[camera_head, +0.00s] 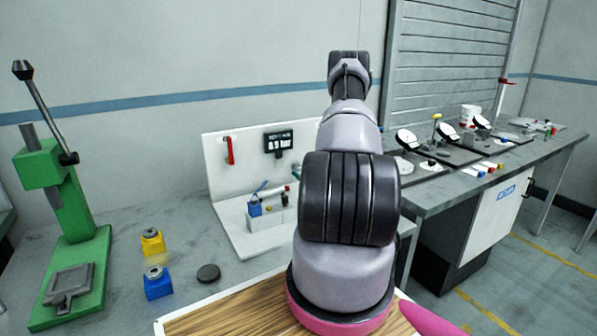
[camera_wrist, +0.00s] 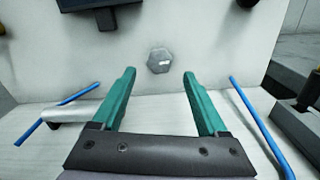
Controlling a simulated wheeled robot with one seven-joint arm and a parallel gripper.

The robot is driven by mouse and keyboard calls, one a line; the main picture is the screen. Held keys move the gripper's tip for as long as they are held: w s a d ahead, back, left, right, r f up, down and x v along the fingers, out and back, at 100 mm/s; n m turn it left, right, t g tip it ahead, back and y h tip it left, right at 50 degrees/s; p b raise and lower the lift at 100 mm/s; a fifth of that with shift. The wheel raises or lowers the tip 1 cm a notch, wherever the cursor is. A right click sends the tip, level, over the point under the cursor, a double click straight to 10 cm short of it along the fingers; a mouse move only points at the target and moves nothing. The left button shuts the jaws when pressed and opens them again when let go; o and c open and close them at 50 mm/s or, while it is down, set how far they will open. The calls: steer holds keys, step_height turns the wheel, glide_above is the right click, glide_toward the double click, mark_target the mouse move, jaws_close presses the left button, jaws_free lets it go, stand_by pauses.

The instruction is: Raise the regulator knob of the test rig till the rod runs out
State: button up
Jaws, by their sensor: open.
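The test rig is a white upright panel (camera_head: 226,180) on a white base, left of my arm in the head view. A grey hexagonal knob (camera_wrist: 159,61) with a small pale mark stands on the panel in the wrist view; it looks like the regulator knob. My gripper (camera_wrist: 160,75) is open, its two green fingers pointing at the panel either side of the knob in the picture. No contact shows. A pale cylinder (camera_wrist: 72,112) lies low at left by a blue hose (camera_wrist: 80,93); I cannot tell its rod. My arm hides the knob and gripper in the head view.
A dark display (camera_head: 278,141) hangs on the panel, beside a red handle (camera_head: 229,151). Another blue hose (camera_wrist: 262,128) runs at right in the wrist view. A green press (camera_head: 70,230), a yellow block (camera_head: 153,242) and a blue block (camera_head: 158,283) stand left.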

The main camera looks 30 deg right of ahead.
mark_target(298, 169)
steer(key=w, duration=0.5)
steer(key=shift+d, duration=0.1)
jaws_close()
steer(key=shift+m, duration=1.6)
jaws_free()
steer(key=shift+s, duration=0.1)
